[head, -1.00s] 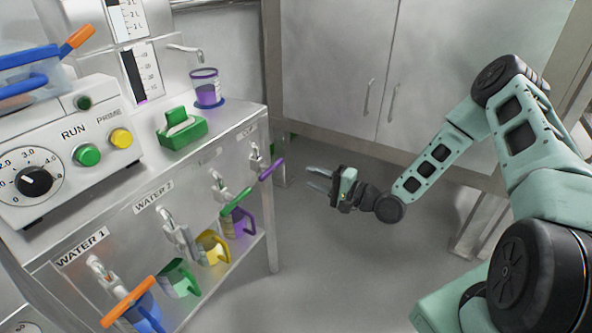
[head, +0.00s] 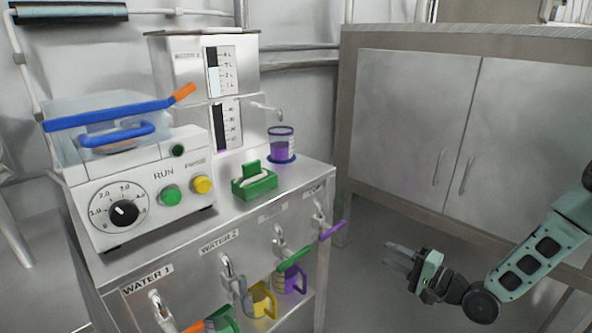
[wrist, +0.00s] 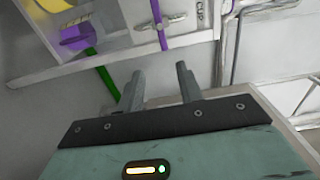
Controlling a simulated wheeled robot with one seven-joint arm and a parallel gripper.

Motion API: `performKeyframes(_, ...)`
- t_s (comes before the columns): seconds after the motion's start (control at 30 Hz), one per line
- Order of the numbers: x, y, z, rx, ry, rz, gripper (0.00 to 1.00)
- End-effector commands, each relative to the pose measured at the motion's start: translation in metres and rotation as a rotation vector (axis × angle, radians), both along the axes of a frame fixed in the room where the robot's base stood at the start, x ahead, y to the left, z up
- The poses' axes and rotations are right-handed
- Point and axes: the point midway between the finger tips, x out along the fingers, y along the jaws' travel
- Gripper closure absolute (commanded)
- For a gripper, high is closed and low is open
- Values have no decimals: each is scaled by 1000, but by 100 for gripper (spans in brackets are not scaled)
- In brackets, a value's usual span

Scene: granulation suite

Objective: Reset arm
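My gripper (head: 401,258) is at the lower right in the head view, in front of the grey cabinet and right of the steel bench. Its two fingers point left, stand apart, and hold nothing. The wrist view also shows the gripper's two separated fingers (wrist: 158,88) with an empty gap between them. My arm runs from the gripper to the right edge of the head view.
The steel bench (head: 250,222) carries a dial panel (head: 150,190), a green holder (head: 254,182) and a purple-filled cup (head: 281,146). Taps with coloured handles and several jugs, one yellow (head: 262,300), line its front. A grey cabinet (head: 410,130) stands behind. Floor between them looks clear.

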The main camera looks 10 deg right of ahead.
Motion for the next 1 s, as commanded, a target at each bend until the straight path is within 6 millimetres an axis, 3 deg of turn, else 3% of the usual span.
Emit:
performKeyframes(0.13, 7, 25, 2, -184, 40, 79, 64)
performKeyframes(0.27, 10, 60, 4, -482, 97, 202, 64)
performKeyframes(0.47, -10, 106, 24, -930, 154, 407, 64)
performKeyframes(0.67, -60, 143, 64, -1285, 189, 615, 64)
performKeyframes(0.8, -114, 165, 99, -1465, 203, 770, 64)
performKeyframes(1.0, -192, 184, 138, -1597, 210, 976, 64)
